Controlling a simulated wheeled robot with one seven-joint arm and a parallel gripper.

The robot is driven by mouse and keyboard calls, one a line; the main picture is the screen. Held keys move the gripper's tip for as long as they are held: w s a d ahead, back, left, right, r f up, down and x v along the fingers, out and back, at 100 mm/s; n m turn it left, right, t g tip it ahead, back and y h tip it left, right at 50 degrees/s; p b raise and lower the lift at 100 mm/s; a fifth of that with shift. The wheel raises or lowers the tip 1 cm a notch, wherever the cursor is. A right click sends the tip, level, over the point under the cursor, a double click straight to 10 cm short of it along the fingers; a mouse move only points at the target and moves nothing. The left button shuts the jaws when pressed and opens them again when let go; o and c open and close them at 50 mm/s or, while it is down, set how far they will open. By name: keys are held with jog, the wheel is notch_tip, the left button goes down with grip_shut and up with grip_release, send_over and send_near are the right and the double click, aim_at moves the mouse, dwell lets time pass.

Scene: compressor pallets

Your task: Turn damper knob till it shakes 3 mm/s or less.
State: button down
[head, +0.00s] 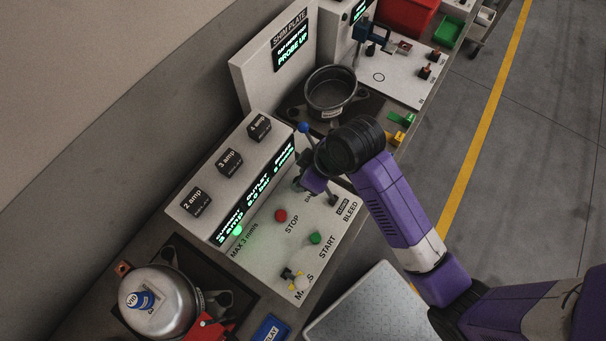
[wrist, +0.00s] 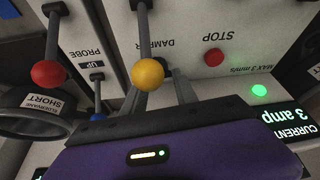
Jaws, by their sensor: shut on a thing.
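My gripper (wrist: 165,80) reaches down to the control panel by the "DAMPER" lettering in the wrist view, with its two fingers shut on the damper knob (wrist: 166,66). The knob is small, dark and mostly hidden by the fingers and a yellow ball-topped lever. In the head view my gripper (head: 303,184) is at the panel's upper edge, and my arm hides the knob. A green lamp (wrist: 259,90) glows beside "MAX 3 mm/s"; it also glows in the head view (head: 238,231). The display (head: 255,192) has green text including "3 amp"; its shake reading is unclear.
The panel has a red STOP button (head: 281,215), a green START button (head: 316,238) and a mains switch (head: 292,278). A red-ball lever (wrist: 48,74) and a blue-ball lever (wrist: 97,112) stand close to my gripper. A silver compressor (head: 160,300) stands at lower left.

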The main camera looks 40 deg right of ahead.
jog(key=shift+m+h, duration=0.3)
jog(key=shift+m, duration=0.5)
jog(key=c, duration=1)
grip_release()
jog(key=shift+o, duration=0.2)
jog(key=a+v, duration=0.1)
jog(key=v, duration=0.6)
jog(key=shift+s+d+r+b, duration=0.3)
jog(key=shift+d+r, duration=0.05)
jog(key=shift+d, duration=0.1)
